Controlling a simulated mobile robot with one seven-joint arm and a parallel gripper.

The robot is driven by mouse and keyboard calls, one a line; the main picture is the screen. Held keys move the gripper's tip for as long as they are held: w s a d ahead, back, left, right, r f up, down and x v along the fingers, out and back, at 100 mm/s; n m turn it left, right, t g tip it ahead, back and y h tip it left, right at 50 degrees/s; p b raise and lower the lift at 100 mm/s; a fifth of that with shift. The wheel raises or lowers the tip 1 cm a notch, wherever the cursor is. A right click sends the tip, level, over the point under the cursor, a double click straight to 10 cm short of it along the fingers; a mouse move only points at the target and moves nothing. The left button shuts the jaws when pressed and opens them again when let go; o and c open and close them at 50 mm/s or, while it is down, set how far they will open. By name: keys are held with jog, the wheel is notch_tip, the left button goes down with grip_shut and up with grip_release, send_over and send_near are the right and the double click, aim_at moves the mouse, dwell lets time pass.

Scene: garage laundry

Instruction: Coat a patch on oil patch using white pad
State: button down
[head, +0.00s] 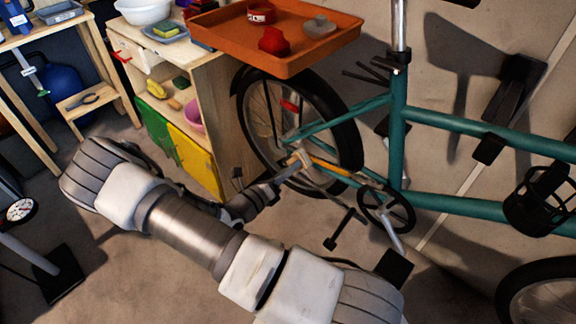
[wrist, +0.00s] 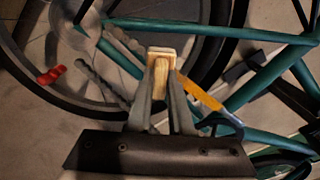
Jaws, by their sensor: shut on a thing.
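My gripper (head: 287,170) reaches to the teal bicycle (head: 440,118), between the rear wheel and the crank. In the wrist view my gripper (wrist: 161,82) is shut on a small block with a wooden back and a pale face, which looks like the white pad (wrist: 161,52). The pad also shows small in the head view (head: 302,157). A yellow-orange strip (wrist: 200,92) lies along the bicycle's chain area, just right of the fingers. I cannot make out the oil patch for certain. Whether the pad touches the bicycle is unclear.
The rear wheel (head: 351,133) stands behind my gripper. An orange tray (head: 330,50) with red and grey items is above it. A wooden cabinet (head: 233,130) with green and yellow doors stands left. The crank and pedal (head: 344,229) are close on the right.

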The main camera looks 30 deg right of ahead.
jog(key=shift+s+d+r+p, duration=0.2)
jog(key=shift+s+p, duration=0.1)
jog(key=shift+s, duration=0.35)
jog(key=shift+s+d+r+p, duration=0.15)
jog(key=shift+s+p, duration=0.15)
jog(key=shift+s, duration=0.35)
jog(key=s, duration=0.1)
jog(key=s+d+p, duration=0.1)
jog(key=s+p, duration=0.1)
jog(key=shift+d+r, duration=0.25)
jog(key=shift+r, duration=0.15)
jog(key=w+a+f, duration=0.1)
jog(key=w+a, duration=0.1)
jog(key=w, duration=0.4)
jog(key=shift+w+a+f+b, duration=0.15)
jog(key=shift+a+f+b, duration=0.15)
jog(key=shift+a+b, duration=0.1)
jog(key=shift+p+v, duration=0.5)
jog(key=shift+v, duration=2.5)
jog(key=shift+v, duration=1.5)
